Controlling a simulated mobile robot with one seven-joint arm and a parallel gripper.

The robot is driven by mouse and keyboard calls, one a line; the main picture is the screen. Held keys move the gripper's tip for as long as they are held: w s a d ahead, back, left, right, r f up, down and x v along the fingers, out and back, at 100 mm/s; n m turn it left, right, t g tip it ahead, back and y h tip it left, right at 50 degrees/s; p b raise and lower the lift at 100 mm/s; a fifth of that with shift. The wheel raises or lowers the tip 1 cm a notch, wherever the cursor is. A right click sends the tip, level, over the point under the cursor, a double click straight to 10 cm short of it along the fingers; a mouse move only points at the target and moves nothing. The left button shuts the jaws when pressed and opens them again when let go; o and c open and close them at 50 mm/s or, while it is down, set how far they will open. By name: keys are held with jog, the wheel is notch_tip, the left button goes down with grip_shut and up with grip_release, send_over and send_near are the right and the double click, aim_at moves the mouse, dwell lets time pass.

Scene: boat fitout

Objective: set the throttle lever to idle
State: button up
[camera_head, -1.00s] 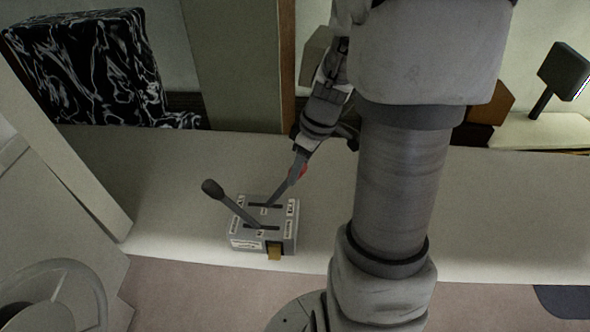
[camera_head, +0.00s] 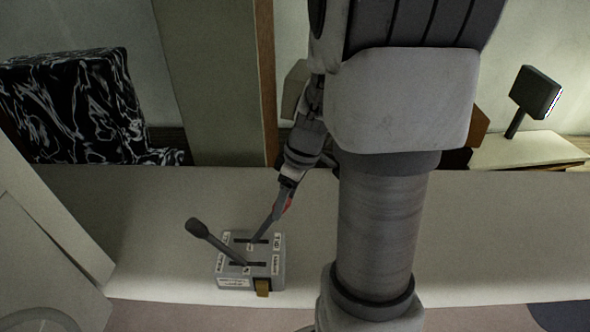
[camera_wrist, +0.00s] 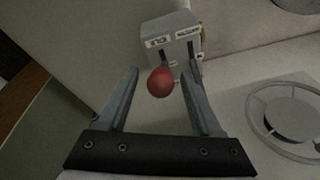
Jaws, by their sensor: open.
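A grey control box (camera_head: 222,270) with two slots and small white labels sits on the pale counter; it also shows in the wrist view (camera_wrist: 172,28). One lever has a dark knob (camera_head: 197,228) and leans up and left. The other has a red knob (camera_head: 289,203) and leans up and right toward my arm. Most labels are too small to read, and I cannot tell for certain which lever is the throttle. My gripper (camera_head: 282,200) is at the red-knobbed lever. In the wrist view its fingers are open, one on each side of the red knob (camera_wrist: 160,83), with visible gaps.
A yellow-brown tab (camera_head: 262,288) is on the box's front. The pale counter (camera_head: 150,215) is clear around the box. A black-and-white patterned block (camera_head: 70,105) stands behind at left, and a dark screen on a stand (camera_head: 535,92) at right. A wheel (camera_wrist: 290,120) lies right in the wrist view.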

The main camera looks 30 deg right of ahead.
jog(key=p+v, duration=0.2)
jog(key=v, duration=1.4)
jog(key=shift+d, duration=0.1)
jog(key=s+a+r+m+t+h, duration=0.1)
jog(key=s+a+r+m+t, duration=0.1)
jog(key=a, duration=0.5)
jog(key=s+a+r+m+t+h+p, duration=0.1)
jog(key=s+a+r+m+t, duration=0.1)
jog(key=s+a+m, duration=0.2)
jog(key=s+a, duration=0.3)
jog(key=a, duration=0.1)
jog(key=shift+s+a+m, duration=0.2)
jog(key=shift+m, duration=0.1)
jog(key=shift+d, duration=0.1)
